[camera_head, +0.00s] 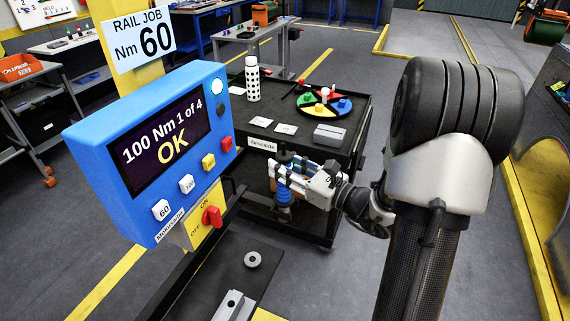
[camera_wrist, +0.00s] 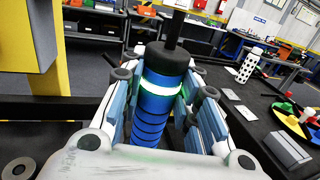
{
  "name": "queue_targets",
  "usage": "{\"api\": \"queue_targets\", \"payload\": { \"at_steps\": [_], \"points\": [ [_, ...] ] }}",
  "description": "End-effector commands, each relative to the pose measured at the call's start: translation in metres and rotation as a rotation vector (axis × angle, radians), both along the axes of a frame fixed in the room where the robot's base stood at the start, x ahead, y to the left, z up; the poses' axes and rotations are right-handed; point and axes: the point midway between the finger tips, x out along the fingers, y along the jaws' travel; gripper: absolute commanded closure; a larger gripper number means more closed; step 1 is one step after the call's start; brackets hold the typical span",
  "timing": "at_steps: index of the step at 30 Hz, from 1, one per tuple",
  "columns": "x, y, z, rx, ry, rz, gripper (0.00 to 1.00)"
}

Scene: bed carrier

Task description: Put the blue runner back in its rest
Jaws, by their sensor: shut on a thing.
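The blue runner (camera_head: 284,196) is an upright, ribbed blue cylinder with a dark top. In the wrist view the blue runner (camera_wrist: 155,112) has a black upper body, a thin dark stem and a glowing pale green band. My gripper (camera_head: 287,178) is shut around its body. In the wrist view the fingers of my gripper (camera_wrist: 165,82) flank it on both sides. The runner's lower end is hidden in the wrist view. A grey ring (camera_head: 252,259) lies on the dark bench surface below; I cannot tell whether it is the rest.
A black cart (camera_head: 345,140) behind carries a dotted bottle (camera_head: 252,80), a coloured round tray and a grey block. A grey slotted block (camera_head: 233,306) sits at the front.

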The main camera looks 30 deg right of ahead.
Motion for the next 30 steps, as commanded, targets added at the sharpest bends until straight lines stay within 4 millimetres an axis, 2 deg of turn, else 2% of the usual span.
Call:
{"api": "queue_targets", "payload": {
  "at_steps": [18,19,30],
  "points": [
    [0.000,0.000,-0.012,0.000,-0.004,0.000,1.00],
    [0.000,0.000,-0.012,-0.001,-0.006,0.000,0.70],
    [0.000,0.000,-0.013,-0.001,-0.001,0.000,0.47]
  ]
}}
